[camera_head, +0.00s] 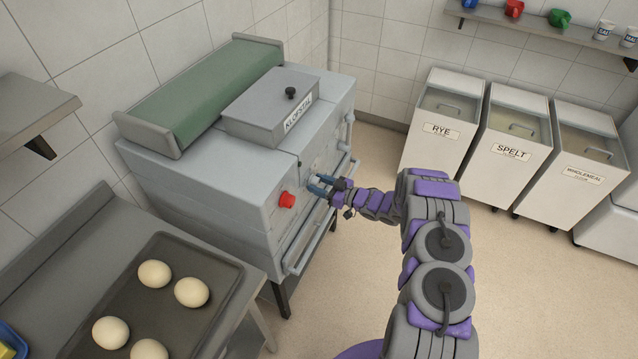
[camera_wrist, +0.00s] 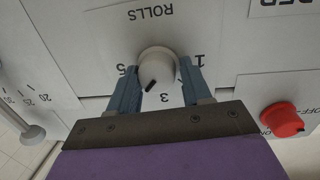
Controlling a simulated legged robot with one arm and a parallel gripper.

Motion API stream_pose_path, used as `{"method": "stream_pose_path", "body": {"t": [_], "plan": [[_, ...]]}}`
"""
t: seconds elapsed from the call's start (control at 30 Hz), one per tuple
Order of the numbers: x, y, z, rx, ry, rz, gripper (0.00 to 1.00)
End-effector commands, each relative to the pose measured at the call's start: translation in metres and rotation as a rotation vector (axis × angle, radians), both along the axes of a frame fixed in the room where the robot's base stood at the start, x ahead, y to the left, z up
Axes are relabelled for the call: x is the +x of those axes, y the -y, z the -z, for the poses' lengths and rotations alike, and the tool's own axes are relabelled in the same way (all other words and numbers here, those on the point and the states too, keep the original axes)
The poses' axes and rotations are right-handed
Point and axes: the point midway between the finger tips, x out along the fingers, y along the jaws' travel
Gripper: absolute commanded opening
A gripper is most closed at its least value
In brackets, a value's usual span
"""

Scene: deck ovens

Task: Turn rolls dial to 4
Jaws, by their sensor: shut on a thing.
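The rolls dial (camera_wrist: 160,68) is a pale round knob on the grey machine front, under an upside-down ROLLS label (camera_wrist: 152,13) in the wrist view. Its black pointer mark (camera_wrist: 150,86) points down and left in that view, between the printed 3 and 5. A 1 shows at the right; the 4 is not visible, with a finger over that area. My gripper (camera_wrist: 158,82) is shut on the dial, one blue finger at each side. In the head view my gripper (camera_head: 320,185) reaches the machine front, and the dial is mostly hidden there.
A red knob (camera_head: 287,200) sits left of my gripper in the head view and shows at right in the wrist view (camera_wrist: 283,120). A rail (camera_head: 303,253) runs along the machine's front. A dough tray (camera_head: 215,255) is at left; flour bins (camera_head: 440,150) stand at right.

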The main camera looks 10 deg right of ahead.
Motion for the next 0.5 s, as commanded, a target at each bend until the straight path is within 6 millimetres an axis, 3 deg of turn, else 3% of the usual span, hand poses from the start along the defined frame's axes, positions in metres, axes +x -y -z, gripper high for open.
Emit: {"method": "stream_pose_path", "body": {"t": [0.5], "plan": [[0.004, 0.0059, -0.0006, 0.021, -0.028, 0.015, 0.18]]}}
